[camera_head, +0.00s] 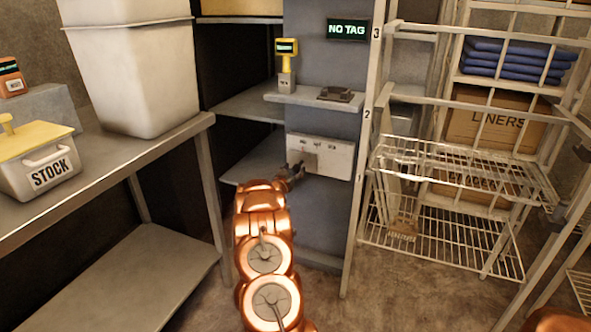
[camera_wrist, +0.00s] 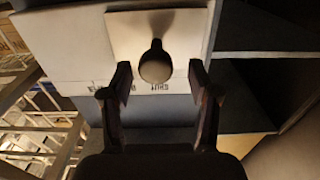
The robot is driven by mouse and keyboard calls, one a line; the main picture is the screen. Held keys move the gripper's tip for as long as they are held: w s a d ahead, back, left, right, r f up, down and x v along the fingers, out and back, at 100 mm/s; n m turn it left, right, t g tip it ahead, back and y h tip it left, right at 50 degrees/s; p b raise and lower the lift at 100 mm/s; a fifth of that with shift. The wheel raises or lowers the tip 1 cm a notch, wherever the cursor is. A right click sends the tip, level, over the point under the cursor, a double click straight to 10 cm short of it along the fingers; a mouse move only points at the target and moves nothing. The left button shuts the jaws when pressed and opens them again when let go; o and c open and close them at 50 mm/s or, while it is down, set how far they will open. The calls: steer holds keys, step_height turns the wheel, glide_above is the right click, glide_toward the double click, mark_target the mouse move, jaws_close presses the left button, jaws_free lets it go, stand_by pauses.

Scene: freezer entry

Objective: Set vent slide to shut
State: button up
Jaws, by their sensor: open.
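The white vent panel (camera_head: 335,160) is on the grey column, low down behind my gripper (camera_head: 296,171). The wrist view shows the vent panel upside down, with a paler slide plate (camera_wrist: 190,28) and a dark round knob (camera_wrist: 156,64) standing out from it. My gripper (camera_wrist: 160,74) is open, with one fingertip on each side of the knob in the picture and a gap to each. I cannot tell how deep the knob sits between them. An inverted label that seems to read SHUT (camera_wrist: 160,87) is below the knob; another, left of it, is partly hidden by a finger.
A small shelf (camera_head: 300,97) with a yellow device (camera_head: 287,60) juts out above the panel. A wire rack (camera_head: 450,165) stands close on the right. A metal table (camera_head: 120,170) with a STOCK box (camera_head: 45,172) and white bin (camera_head: 135,70) is on the left.

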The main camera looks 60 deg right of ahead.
steer(key=s+a, duration=0.1)
steer(key=a, duration=0.8)
steer(key=shift+a, duration=0.4)
steer(key=shift+s, duration=0.15)
